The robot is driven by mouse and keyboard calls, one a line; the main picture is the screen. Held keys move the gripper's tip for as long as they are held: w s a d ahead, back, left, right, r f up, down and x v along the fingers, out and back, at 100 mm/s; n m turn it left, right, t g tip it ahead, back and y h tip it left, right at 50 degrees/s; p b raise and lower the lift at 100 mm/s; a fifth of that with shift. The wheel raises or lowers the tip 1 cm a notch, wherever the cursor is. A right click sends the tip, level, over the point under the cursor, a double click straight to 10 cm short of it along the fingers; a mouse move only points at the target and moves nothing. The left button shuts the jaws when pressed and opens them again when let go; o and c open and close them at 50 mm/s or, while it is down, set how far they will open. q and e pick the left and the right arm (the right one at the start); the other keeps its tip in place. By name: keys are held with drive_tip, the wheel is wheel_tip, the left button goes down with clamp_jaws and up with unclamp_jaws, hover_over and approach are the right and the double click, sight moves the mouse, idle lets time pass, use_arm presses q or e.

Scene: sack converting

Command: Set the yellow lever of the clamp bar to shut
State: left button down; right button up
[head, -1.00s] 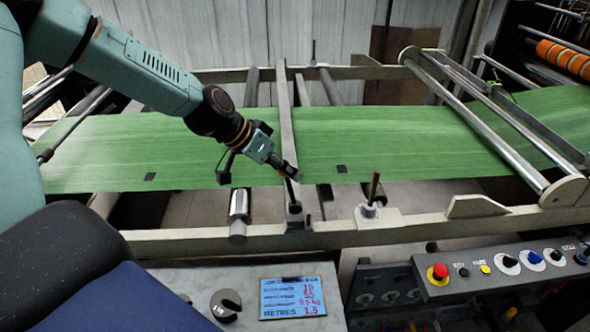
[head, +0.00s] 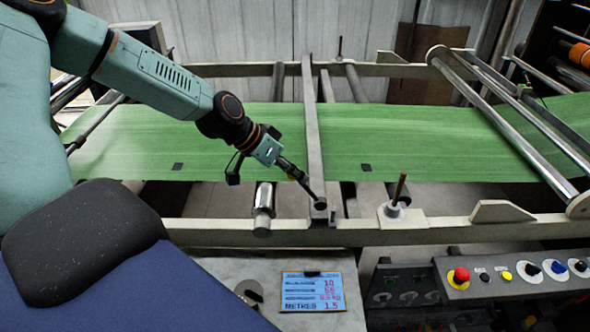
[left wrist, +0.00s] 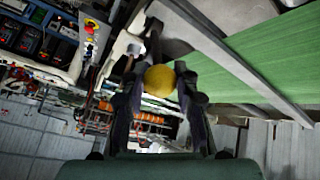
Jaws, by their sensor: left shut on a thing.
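The clamp bar (head: 313,120) is a long grey bar lying across the green web, its near end over the cream front rail. The yellow lever shows in the left wrist view as a round yellow knob (left wrist: 160,80) between the two dark fingers. My left gripper (head: 300,180) is shut on this knob, close to the bar's near end. In the head view the fingers cover most of the lever, so its exact angle is hard to tell. My right gripper is not in view.
The green web (head: 240,140) runs left to right under the bar. A cream front rail (head: 450,230) crosses in front, with an upright brown rod (head: 399,188) right of the bar. A control panel (head: 520,275) with a red button and a small display (head: 311,292) are nearer.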

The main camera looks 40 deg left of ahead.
use_arm(q)
drive_tip(key=c, duration=1)
unclamp_jaws()
drive_tip(key=shift+s, duration=0.1)
drive_tip(key=shift+r, duration=5.05)
